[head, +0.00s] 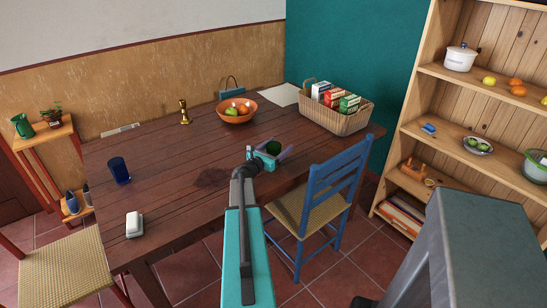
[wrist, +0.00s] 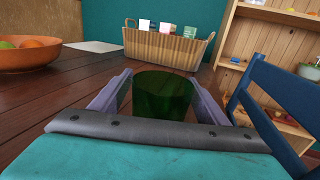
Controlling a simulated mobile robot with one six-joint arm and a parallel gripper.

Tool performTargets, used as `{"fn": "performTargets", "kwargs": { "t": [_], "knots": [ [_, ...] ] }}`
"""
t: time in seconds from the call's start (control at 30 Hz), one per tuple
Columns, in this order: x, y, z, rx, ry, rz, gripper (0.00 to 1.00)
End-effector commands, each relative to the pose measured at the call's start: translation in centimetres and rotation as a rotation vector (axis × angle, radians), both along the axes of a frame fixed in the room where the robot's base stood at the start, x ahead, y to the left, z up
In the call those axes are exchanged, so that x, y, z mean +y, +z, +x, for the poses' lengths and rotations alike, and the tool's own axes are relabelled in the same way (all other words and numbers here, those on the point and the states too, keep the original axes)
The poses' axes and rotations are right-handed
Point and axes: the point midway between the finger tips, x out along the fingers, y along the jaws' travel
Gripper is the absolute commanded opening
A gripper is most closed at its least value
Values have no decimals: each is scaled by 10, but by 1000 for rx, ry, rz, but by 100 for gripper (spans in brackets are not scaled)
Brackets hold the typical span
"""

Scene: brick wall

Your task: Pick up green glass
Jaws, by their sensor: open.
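The green glass (wrist: 162,97) stands on the dark wooden table, between the two open fingers of my gripper (wrist: 160,95) in the wrist view. A gap shows between the glass and at least the left finger; its base is hidden by my gripper body. In the head view the green glass (head: 273,148) shows small at the end of my arm, with my gripper (head: 272,156) around it. The table (head: 170,160) is brown planks.
A blue chair (head: 335,180) stands close on the right of my gripper. A wicker basket (head: 345,122) with boxes and an orange fruit bowl (head: 237,117) lie behind. A blue glass (head: 119,170), a white butter dish (head: 134,224) and a brass candlestick (head: 184,112) stand left.

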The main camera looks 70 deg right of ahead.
Motion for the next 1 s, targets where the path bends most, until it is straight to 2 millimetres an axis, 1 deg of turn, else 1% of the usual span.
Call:
{"fn": "performTargets", "kwargs": {
  "t": [0.4, 0.43, 0.47, 0.7, 1.0],
  "knots": [
    [0, 0, -1, 0, -1, 0, 69],
    [0, 0, -1, 0, -1, 0, 67],
    [0, 0, -1, 0, -1, 0, 62],
    [0, 0, -1, 0, -1, 0, 21],
    [0, 1, -1, 0, -1, -1, 20]
  ]
}}
